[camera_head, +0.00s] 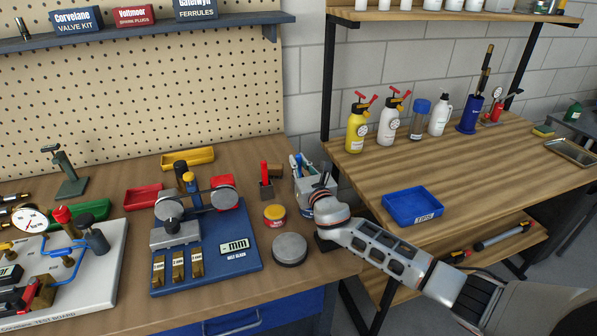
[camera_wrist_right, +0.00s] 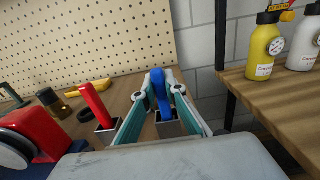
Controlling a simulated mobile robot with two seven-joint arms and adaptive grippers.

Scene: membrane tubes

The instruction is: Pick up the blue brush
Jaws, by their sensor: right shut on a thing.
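The blue brush (camera_wrist_right: 160,88) stands between the two teal-padded fingers of my right gripper (camera_wrist_right: 165,92). Its handle leans slightly, and its lower end is at a small grey square holder (camera_wrist_right: 168,127); whether it is still inside cannot be told. My right gripper is shut on the handle. In the head view the right gripper (camera_head: 302,164) is at the back right of the left workbench, its body hiding most of the brush. My left gripper is not in view.
A red brush (camera_wrist_right: 94,104) stands in its own holder just left of the gripper. A yellow-lidded tin (camera_head: 274,215), a round grey tin (camera_head: 290,249) and the blue belt block (camera_head: 225,265) lie nearby. A blue tray (camera_head: 412,206) sits on the right bench. A pegboard wall stands behind.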

